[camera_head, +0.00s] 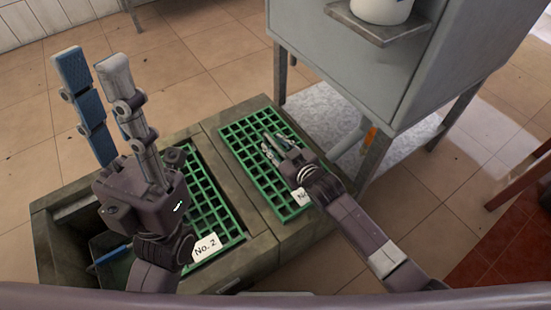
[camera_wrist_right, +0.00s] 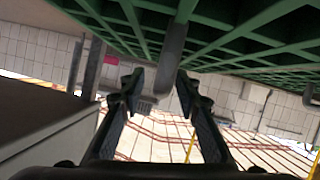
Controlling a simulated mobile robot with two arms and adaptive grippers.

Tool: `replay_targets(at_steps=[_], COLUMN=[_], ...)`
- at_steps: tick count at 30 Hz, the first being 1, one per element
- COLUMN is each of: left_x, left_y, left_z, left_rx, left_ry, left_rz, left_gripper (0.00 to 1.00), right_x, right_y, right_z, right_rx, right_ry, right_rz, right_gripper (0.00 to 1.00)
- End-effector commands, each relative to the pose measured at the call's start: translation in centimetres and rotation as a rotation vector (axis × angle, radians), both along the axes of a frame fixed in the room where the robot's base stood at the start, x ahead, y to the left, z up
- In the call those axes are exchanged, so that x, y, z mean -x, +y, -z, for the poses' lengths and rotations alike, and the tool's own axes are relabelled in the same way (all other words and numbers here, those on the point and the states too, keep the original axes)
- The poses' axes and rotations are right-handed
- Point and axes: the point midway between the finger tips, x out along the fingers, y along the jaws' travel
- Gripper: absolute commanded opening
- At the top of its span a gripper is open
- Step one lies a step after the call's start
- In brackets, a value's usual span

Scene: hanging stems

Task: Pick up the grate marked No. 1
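Two green grates lie side by side in a stone-like frame. The grate on the right (camera_head: 243,143) has a white label (camera_head: 301,197), mostly hidden by my right wrist; only a first letter like "N" shows. The left grate (camera_head: 215,205) has a label reading "No. 2" (camera_head: 206,247). My right gripper (camera_head: 271,144) is over the right grate. In the right wrist view its fingers (camera_wrist_right: 160,92) are apart, with green grating (camera_wrist_right: 245,40) above them; a grey bar (camera_wrist_right: 172,60) shows between them, and I cannot tell contact. My left gripper (camera_head: 103,68) is raised, open and empty.
A grey cabinet on legs (camera_head: 345,55) stands just behind the right grate, with a white container (camera_head: 381,9) on its ledge. The frame (camera_head: 262,248) has an open pit at the left with a blue rod (camera_head: 108,256) inside. Tiled floor (camera_head: 190,95) lies clear behind.

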Motion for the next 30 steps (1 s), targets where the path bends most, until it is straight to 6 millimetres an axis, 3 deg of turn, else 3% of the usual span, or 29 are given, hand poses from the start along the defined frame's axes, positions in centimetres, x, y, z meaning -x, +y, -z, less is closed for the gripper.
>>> replay_targets(at_steps=[5, 13, 30], left_x=[-0.01, -0.03, -0.05], left_y=[0.0, -0.02, -0.03], left_z=[-0.07, -0.05, -0.07], left_rx=[0.0, -0.001, -0.001], left_ry=[0.001, 0.002, 0.003], left_rz=[0.0, 0.0, 0.0], left_gripper=[0.27, 0.27, 0.27], right_x=[0.03, 0.04, -0.15], right_y=[0.0, -0.02, 0.1], right_z=[-0.04, -0.03, -0.62], right_rx=[0.001, 0.001, -0.006], right_ry=[0.001, 0.001, -0.01], right_rz=[0.0, 0.0, -0.001], right_gripper=[0.29, 0.0, 0.0])
